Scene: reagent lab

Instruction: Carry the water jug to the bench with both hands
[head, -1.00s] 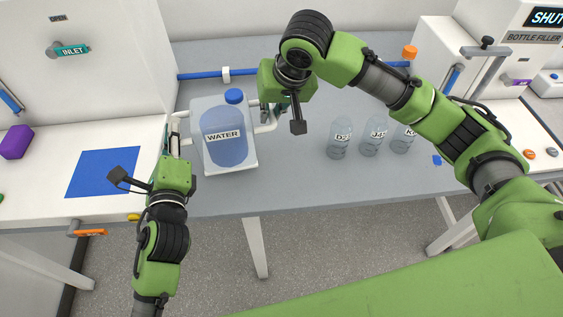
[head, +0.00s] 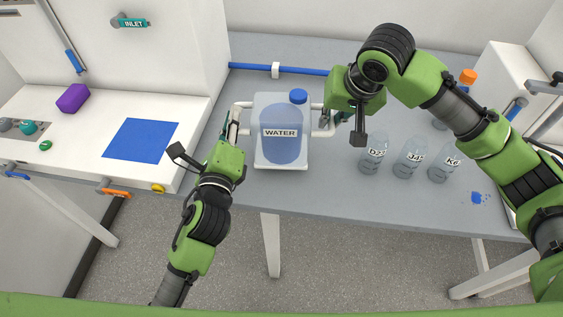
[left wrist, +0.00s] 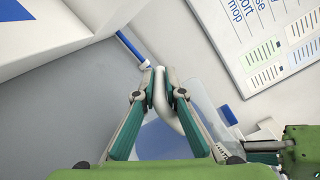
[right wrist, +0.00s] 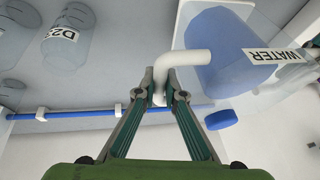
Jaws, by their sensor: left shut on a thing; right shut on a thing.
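The water jug (head: 281,147) is a clear box-shaped container with blue water, a blue cap, a WATER label and white side handles. It is upright over the grey table; I cannot tell whether its base touches the top. My left gripper (head: 234,127) is shut on its left handle, which shows between the fingers in the left wrist view (left wrist: 160,85). My right gripper (head: 336,117) is shut on its right handle, also seen in the right wrist view (right wrist: 160,85). A white bench (head: 85,118) with a blue square (head: 141,140) stands left of the jug.
Clear labelled bottles (head: 373,155) stand right of the jug, near my right arm. A blue pipe (head: 250,67) runs along the table's back. A purple block (head: 73,98) and a white-cased machine with an INLET tag (head: 132,22) are at the left. The blue square is bare.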

